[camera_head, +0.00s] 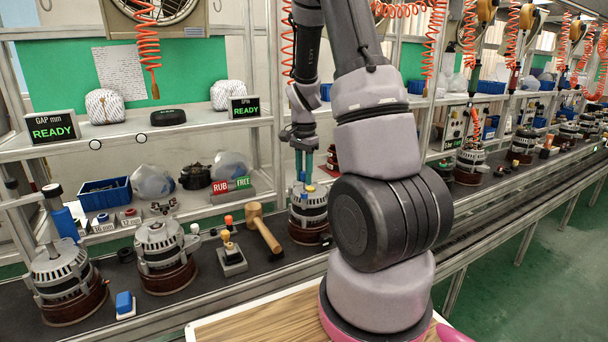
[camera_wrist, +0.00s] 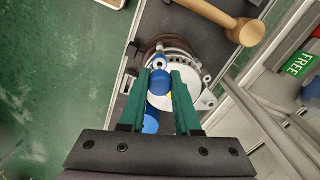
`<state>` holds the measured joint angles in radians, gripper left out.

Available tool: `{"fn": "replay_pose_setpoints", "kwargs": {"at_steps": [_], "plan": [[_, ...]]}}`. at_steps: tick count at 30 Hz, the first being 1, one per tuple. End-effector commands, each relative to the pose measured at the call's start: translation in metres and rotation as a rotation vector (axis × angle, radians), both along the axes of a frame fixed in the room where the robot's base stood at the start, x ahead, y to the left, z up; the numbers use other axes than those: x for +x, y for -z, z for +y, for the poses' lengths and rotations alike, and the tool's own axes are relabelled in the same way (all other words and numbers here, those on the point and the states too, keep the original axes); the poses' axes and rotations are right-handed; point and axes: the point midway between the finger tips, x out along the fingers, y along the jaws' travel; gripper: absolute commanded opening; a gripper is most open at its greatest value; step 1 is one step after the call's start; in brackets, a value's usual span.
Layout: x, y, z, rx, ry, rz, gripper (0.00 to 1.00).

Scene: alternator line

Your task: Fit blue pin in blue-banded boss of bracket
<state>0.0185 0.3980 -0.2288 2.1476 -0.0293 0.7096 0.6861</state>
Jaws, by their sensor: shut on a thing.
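My gripper (camera_wrist: 161,82) is closed on a blue pin (camera_wrist: 160,84), whose round end shows between the green fingertips in the wrist view. The pin is over an alternator with a pale bracket (camera_wrist: 187,92). In the head view my gripper (camera_head: 304,171) points down over the alternator (camera_head: 308,215). The fingers and pin hide part of the bracket.
A wooden mallet (camera_head: 263,230) lies left of the alternator, near a small stand with a yellow-topped peg (camera_head: 230,250). Another blue object (camera_wrist: 150,122) shows near the left finger in the wrist view. Other alternators (camera_head: 163,257) stand along the dark belt. Shelving rises behind.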

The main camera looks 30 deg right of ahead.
Motion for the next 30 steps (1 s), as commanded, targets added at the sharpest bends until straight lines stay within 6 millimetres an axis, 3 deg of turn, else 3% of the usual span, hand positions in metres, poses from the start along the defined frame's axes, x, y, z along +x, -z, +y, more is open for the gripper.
{"fn": "replay_pose_setpoints", "kwargs": {"at_steps": [30], "plan": [[0.0,0.026,0.0,0.001,0.001,0.001,0.0]]}}
